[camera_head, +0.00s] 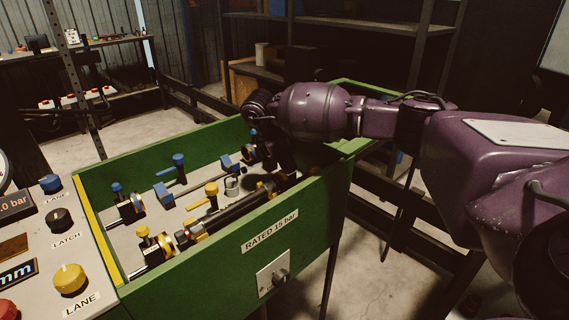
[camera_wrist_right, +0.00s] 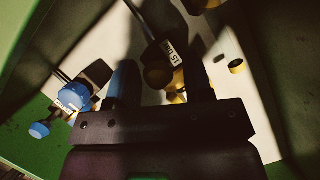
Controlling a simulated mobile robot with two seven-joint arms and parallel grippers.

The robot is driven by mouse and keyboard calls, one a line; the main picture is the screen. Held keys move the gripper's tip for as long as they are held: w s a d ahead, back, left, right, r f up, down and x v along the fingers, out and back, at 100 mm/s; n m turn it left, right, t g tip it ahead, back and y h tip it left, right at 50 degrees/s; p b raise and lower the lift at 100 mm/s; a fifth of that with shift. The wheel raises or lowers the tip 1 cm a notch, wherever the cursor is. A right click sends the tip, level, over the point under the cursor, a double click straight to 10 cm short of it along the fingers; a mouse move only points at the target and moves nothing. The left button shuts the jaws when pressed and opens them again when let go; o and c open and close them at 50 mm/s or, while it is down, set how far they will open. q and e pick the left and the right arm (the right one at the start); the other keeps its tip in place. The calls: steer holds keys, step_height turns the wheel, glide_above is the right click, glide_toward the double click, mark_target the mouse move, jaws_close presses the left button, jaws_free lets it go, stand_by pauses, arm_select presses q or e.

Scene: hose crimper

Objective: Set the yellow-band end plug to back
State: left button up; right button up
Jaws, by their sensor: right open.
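My right gripper (camera_head: 272,165) reaches down into the far right end of the green trough (camera_head: 218,232). In the right wrist view its two dark fingers (camera_wrist_right: 160,82) are open and spread apart. A brass-yellow knob-like part (camera_wrist_right: 158,76) with a small white label lies between or just below the fingers; I cannot tell whether they touch it. This may be the yellow-band end plug, but its band is not clear. In the head view that spot is mostly hidden by my wrist. My left gripper is not in view.
A yellow-banded fitting (camera_head: 163,243) and a blue-banded fitting (camera_head: 131,207) sit at the trough's left end. A blue-handled part (camera_head: 249,152) is beside my wrist. Upright handles, yellow (camera_head: 211,190) and blue (camera_head: 178,161), stand between. A control panel (camera_head: 45,245) adjoins at left.

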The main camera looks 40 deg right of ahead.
steer(key=shift+d+f, duration=0.15)
steer(key=shift+f, duration=0.15)
jaws_close()
steer(key=shift+d, duration=1.7)
steer(key=shift+c, duration=1.1)
jaws_free()
steer(key=shift+o, duration=1.1)
steer(key=shift+d, duration=0.15)
steer(key=shift+w, duration=0.1)
